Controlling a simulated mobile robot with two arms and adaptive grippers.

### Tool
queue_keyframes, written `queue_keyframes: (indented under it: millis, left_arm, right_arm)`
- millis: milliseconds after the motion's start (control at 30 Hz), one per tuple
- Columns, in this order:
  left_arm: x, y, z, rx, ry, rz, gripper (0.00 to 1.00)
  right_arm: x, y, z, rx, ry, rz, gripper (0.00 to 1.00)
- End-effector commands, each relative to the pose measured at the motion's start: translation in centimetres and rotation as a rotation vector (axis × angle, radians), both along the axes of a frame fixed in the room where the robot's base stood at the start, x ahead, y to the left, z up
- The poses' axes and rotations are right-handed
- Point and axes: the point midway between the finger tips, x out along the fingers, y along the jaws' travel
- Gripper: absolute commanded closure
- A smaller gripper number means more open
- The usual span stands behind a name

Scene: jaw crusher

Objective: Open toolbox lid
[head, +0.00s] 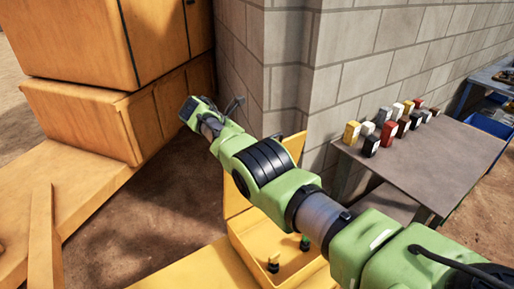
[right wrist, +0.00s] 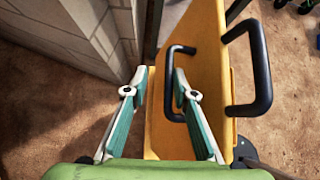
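The yellow toolbox (head: 243,256) stands low at the bottom centre of the head view. Its inside is visible, with small black and green-topped items in it. Its yellow lid (head: 236,197) stands raised behind my right arm, which hides much of it. In the right wrist view the lid (right wrist: 205,75) shows as a tilted yellow panel with two black handles, a nearer-left one (right wrist: 167,85) and a right one (right wrist: 262,70). My right gripper (right wrist: 161,85) is open; the left handle's bar appears between its fingertips, contact unclear. My left gripper is not in view.
A grey block wall (head: 350,60) stands behind the lid. A grey table (head: 440,160) at the right holds several small coloured blocks. Large yellow machinery (head: 90,110) fills the left. Brown bare ground (head: 150,225) lies between.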

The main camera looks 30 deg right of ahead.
Motion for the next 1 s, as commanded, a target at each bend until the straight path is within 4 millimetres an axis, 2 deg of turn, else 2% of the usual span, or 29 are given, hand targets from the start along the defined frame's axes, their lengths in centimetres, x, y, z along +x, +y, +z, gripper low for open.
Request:
queue_keyframes:
  millis: [100, 300, 500, 1000]
  left_arm:
    - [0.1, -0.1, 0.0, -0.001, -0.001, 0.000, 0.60]
    - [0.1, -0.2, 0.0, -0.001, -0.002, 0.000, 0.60]
    - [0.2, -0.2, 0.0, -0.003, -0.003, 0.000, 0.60]
    - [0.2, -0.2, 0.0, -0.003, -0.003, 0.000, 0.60]
  right_arm:
    - [0.0, 1.2, 1.0, 0.002, -0.003, 0.003, 0.75]
    - [0.0, 4.6, 4.5, 0.003, -0.002, 0.003, 0.75]
    - [-0.2, 6.7, 6.6, 0.003, 0.001, 0.002, 0.75]
    - [-0.2, 7.4, 7.2, 0.003, 0.002, 0.000, 0.75]
